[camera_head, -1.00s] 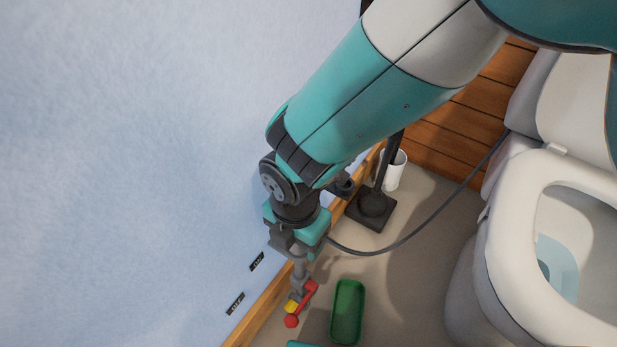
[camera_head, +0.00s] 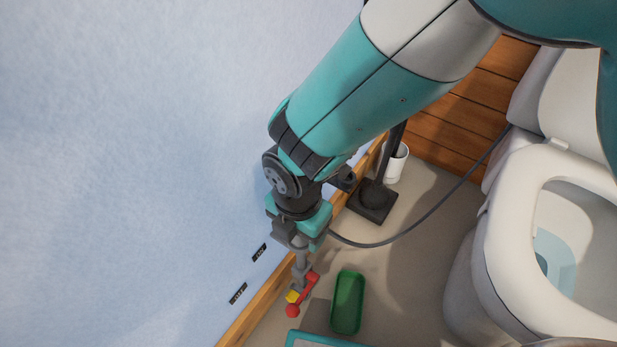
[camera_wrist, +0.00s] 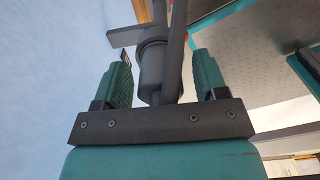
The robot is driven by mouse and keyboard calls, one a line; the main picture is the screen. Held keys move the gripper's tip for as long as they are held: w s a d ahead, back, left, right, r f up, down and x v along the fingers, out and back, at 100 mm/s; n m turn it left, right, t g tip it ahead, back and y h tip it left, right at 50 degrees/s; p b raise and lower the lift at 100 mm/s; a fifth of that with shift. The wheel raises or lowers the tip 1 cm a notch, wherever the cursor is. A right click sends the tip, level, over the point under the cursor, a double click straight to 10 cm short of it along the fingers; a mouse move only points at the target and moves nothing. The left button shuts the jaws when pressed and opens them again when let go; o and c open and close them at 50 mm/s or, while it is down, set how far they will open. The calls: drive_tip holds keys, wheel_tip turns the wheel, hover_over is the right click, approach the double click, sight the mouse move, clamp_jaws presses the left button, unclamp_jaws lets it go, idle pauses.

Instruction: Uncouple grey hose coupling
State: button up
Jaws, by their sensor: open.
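The grey hose coupling (camera_wrist: 155,68) is a grey cylinder with a collar in the wrist view. It stands between the two green fingers of my gripper (camera_wrist: 163,78). The fingers are open, with a visible gap on each side of it. The grey hose (camera_wrist: 177,45) passes in front of the coupling there. In the head view the hose (camera_head: 400,232) curves from my gripper (camera_head: 297,240) towards the toilet. Below the gripper a grey pipe (camera_head: 301,262) leads down to a valve with a red handle (camera_head: 304,290). My gripper hides the coupling in the head view.
A green tray (camera_head: 347,303) lies on the floor right of the valve. The toilet (camera_head: 500,260) stands at the right. A white cup-like holder (camera_head: 396,163) and a dark-based stand (camera_head: 372,202) are behind. The blue wall (camera_head: 130,180) is close on the left.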

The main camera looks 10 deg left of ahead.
drive_tip(key=shift+c, duration=0.2)
clamp_jaws()
drive_tip(key=shift+r+p, duration=3)
drive_tip(key=shift+p, duration=0.2)
